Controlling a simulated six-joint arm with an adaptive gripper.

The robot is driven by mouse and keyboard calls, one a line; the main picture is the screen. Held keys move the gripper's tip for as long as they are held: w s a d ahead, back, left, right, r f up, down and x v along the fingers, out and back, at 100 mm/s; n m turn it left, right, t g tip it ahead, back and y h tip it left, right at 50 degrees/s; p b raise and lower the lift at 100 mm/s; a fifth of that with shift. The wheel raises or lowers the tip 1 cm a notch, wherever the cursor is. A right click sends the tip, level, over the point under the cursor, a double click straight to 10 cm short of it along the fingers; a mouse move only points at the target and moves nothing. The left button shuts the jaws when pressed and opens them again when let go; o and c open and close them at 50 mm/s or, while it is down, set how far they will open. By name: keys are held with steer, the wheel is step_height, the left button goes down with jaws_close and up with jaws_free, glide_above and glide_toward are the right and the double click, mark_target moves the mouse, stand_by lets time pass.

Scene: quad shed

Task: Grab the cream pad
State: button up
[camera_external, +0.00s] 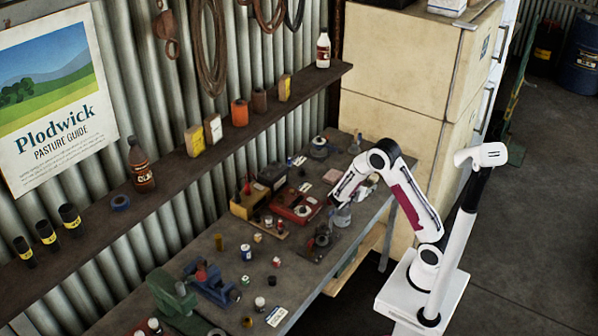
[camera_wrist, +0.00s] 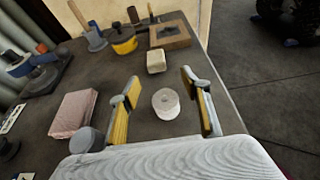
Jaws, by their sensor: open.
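A small cream block (camera_wrist: 156,61), the thing that best matches the cream pad, lies on the dark bench in the wrist view, beyond my fingertips. My gripper (camera_wrist: 161,84) is open, with yellow-faced fingers left and right and nothing clasped between them. A round white roll (camera_wrist: 166,103) with a small centre hole appears between the fingers, nearer the camera than the cream block. I cannot tell its height relative to the fingers. In the external view my arm reaches over the bench's far end, and the cream block cannot be made out there.
A pinkish block (camera_wrist: 73,113) lies left of my gripper, with a grey round piece (camera_wrist: 84,140) near it. A yellow pot (camera_wrist: 123,40) and a wooden box (camera_wrist: 170,35) stand farther back. Bare bench surrounds the cream block. The cream cabinet (camera_external: 405,85) stands beyond the bench.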

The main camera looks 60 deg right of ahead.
mark_target(371, 180)
steer(key=shift+d, duration=0.1)
steer(key=shift+x, duration=1.1)
steer(key=shift+d+f, duration=0.1)
steer(key=shift+w+x, duration=0.15)
steer(key=shift+x, duration=1.15)
steer(key=shift+w+x, duration=0.2)
steer(key=shift+x, duration=1.05)
steer(key=c, duration=1)
